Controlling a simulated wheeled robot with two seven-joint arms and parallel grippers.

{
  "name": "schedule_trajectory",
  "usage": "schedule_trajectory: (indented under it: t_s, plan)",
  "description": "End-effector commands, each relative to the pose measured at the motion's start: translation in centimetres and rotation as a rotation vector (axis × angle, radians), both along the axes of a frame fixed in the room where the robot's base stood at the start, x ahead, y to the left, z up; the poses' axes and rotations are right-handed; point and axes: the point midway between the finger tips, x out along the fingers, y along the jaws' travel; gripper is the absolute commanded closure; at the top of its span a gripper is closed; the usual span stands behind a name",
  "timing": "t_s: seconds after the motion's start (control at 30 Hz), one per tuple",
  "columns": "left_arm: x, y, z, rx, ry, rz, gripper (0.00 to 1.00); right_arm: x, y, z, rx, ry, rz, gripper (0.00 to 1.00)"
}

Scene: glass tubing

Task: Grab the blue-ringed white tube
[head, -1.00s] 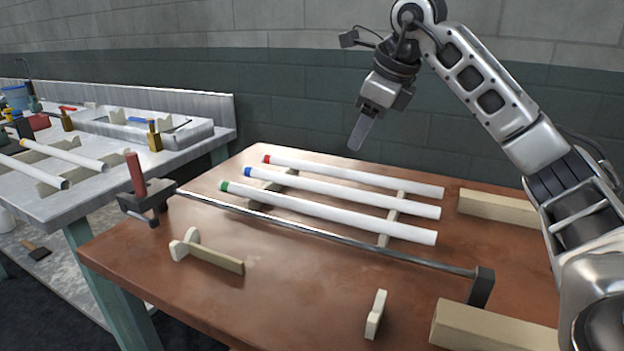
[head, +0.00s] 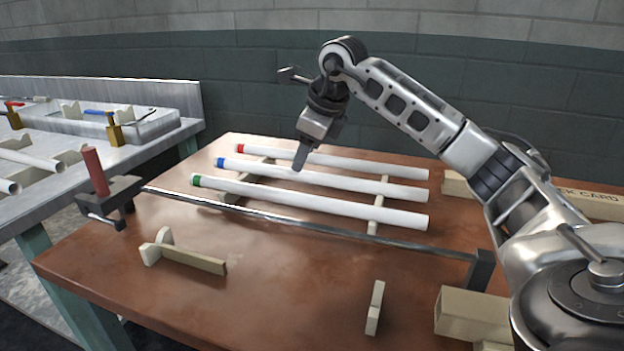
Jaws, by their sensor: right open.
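The blue-ringed white tube (head: 345,183) lies in the middle of three parallel white tubes on wooden supports on the brown table. Its blue ring is at its left end. My right gripper (head: 300,160) points down over the tubes, with its fingertips appearing just at or above the blue-ringed tube, left of its middle. The fingers overlap in this view, and I cannot tell whether they touch the tube. My right gripper is open and holds nothing visible. My left gripper is not in view.
A red-ringed tube (head: 380,168) lies behind and a green-ringed tube (head: 330,204) in front, both close by. A metal bar clamp (head: 330,233) runs along the front. Wooden blocks (head: 473,315) stand at the right.

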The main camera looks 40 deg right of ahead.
Motion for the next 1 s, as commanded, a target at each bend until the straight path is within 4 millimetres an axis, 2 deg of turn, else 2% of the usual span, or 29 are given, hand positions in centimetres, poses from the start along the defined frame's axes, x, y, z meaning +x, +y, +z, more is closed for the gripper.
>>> schedule_trajectory:
  t_s: [0.3, 0.57, 0.73, 0.77, 1.0]
  plan:
    - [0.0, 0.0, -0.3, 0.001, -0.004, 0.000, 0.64, 1.8, 0.5, -4.0, 0.001, 0.003, 0.001, 0.51]
    - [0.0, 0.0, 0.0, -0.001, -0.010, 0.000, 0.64, 2.0, 0.5, -4.4, 0.000, 0.000, 0.001, 0.51]
    - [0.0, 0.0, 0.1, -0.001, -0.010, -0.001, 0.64, 2.0, 0.5, -4.3, 0.000, 0.001, 0.001, 0.96]
    - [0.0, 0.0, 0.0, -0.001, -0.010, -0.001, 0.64, 2.0, 0.5, -4.3, 0.000, 0.001, 0.001, 1.00]
    - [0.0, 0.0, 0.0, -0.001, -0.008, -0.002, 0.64, 2.0, 0.5, -4.3, 0.000, 0.000, 0.001, 1.00]
